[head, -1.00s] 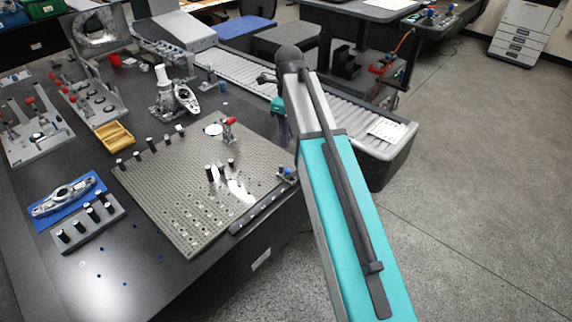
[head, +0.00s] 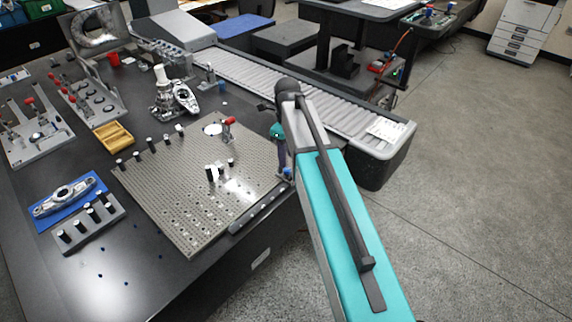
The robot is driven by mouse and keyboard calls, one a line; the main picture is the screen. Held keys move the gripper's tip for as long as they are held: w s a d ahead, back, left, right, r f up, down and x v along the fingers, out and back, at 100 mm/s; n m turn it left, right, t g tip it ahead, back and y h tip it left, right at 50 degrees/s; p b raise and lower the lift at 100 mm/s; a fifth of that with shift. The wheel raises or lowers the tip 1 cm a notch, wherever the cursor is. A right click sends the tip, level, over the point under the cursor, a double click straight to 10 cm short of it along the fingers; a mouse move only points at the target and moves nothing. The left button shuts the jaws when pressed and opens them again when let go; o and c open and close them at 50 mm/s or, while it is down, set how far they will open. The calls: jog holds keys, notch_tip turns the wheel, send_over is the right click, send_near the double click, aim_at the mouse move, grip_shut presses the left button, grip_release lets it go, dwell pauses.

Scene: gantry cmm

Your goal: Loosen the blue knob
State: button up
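A small blue knob (head: 286,172) sits at the right edge of the perforated metal plate (head: 165,205), by the edge of the dark table. My gripper (head: 283,157) points down just above this knob, at the end of my teal arm. Its fingers are small, dark and partly covered by my arm, so I cannot tell whether they are open or shut, or whether they touch the knob. Another small blue part (head: 222,86) is on a little fixture farther back.
A red-topped clamp (head: 229,127) and several black-and-white posts (head: 221,172) stand on the plate. A roller conveyor (head: 258,80) runs behind and to the right of my arm. A yellow tray (head: 113,138) lies left. The floor at right is clear.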

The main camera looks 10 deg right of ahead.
aim_at(287, 169)
jog(key=shift+f+p, duration=0.3)
jog(key=shift+f, duration=2.3)
grip_shut()
